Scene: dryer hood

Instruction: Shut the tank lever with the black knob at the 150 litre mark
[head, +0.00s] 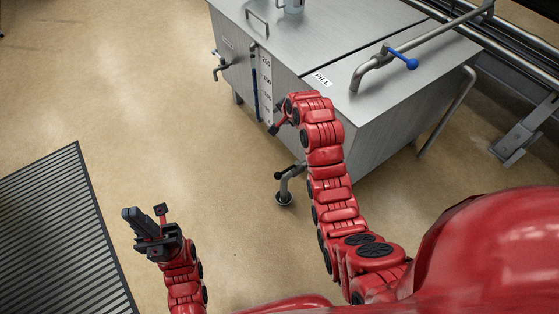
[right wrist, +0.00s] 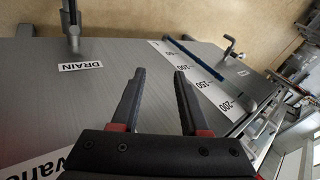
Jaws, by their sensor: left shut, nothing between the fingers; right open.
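The steel tank (head: 310,40) stands at the top of the head view. On its front a sight tube (head: 256,95) with dark blue in its lower part runs beside a white litre scale (head: 266,80); I cannot read the level exactly. A drain pipe (head: 286,186) low by the tank carries a lever with a black knob (head: 278,176). The drain valve (right wrist: 73,30) also shows in the right wrist view near the DRAIN label (right wrist: 80,66). My right gripper (right wrist: 158,75) is open and empty before the tank front. My left gripper (head: 133,215) is shut and empty over the floor.
A blue-knobbed lever (head: 405,59) sits on the fill pipe (head: 372,66) above the tank. Another small valve (head: 219,68) is on the tank's left part. A dark floor grating (head: 62,235) lies at left. The floor between is clear.

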